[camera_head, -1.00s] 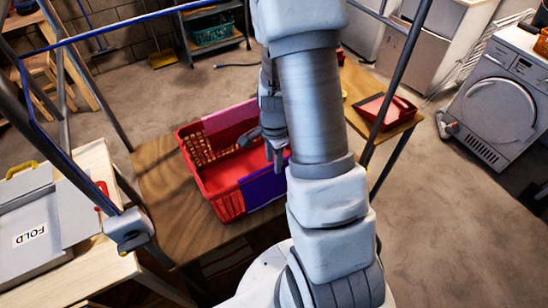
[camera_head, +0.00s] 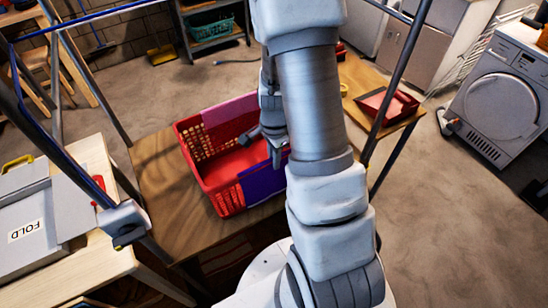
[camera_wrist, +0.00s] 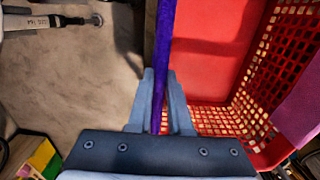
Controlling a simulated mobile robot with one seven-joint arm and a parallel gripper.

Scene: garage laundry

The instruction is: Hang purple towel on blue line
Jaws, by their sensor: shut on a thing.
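The purple towel (camera_head: 262,183) hangs over the near right wall of the red basket (camera_head: 225,203). In the wrist view the purple towel (camera_wrist: 165,45) shows edge-on as a narrow strip running down between the fingers. My gripper (camera_head: 277,160) points down at the basket's near wall, partly hidden behind my arm. In the wrist view my gripper (camera_wrist: 160,88) is shut on the towel, one finger on each side. The blue line (camera_head: 85,24) runs across the upper left of the head view, away from the towel.
A pink towel (camera_head: 229,108) hangs over the basket's far wall. The basket stands on a wooden table (camera_head: 165,205). Dark frame posts (camera_head: 398,85) rise close to my arm. A red tray (camera_head: 388,103) is at the table's right end. A folding board (camera_head: 35,220) lies at left.

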